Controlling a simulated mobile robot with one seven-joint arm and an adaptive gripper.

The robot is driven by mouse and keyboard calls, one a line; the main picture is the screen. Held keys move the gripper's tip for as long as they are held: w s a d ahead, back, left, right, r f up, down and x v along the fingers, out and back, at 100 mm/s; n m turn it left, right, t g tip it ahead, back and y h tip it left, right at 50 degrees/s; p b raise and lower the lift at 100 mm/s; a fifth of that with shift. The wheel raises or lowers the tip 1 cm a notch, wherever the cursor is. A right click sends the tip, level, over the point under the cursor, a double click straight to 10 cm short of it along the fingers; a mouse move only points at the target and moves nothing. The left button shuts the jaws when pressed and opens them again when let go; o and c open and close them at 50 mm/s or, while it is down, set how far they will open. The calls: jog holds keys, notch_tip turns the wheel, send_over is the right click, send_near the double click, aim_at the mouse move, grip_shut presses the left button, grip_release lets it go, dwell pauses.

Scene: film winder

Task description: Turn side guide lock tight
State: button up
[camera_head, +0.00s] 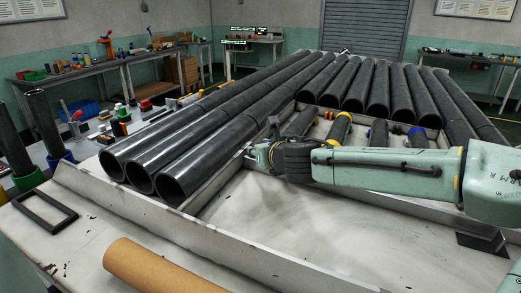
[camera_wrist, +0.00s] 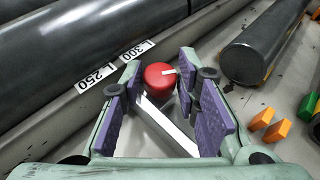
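A round red knob (camera_wrist: 160,74) with a small white mark, seemingly the side guide lock, shows in the wrist view. It sits beside a grey rail (camera_wrist: 52,106). My gripper (camera_wrist: 157,80) is open, with its purple-padded fingers on either side of the knob and gaps between. The depth of the fingertips relative to the knob is hard to tell. In the head view my gripper (camera_head: 256,157) is low beside the long black rollers, and the knob is hidden there.
Labels "L 250" (camera_wrist: 96,77) and "L 300" (camera_wrist: 138,49) lie along the rail. Long black rollers (camera_head: 225,122) run beside my gripper. A dark cylinder (camera_wrist: 262,45) and orange blocks (camera_wrist: 277,131) lie to the right. A brown roll (camera_head: 155,270) lies in front.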

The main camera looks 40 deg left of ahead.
grip_shut()
jog(key=shift+s, duration=0.1)
jog(key=shift+s+a+m+t+h, duration=0.1)
jog(key=shift+a+m+t+h, duration=0.05)
jog(key=shift+m+t+h, duration=0.7)
jog(key=shift+s+a+m+t+h, duration=0.1)
jog(key=shift+m+t+h, duration=0.55)
jog(key=shift+m, duration=0.3)
jog(key=shift+m+t+h, duration=0.7)
jog(key=shift+m+h, duration=0.4)
jog(key=shift+o, duration=1)
grip_release()
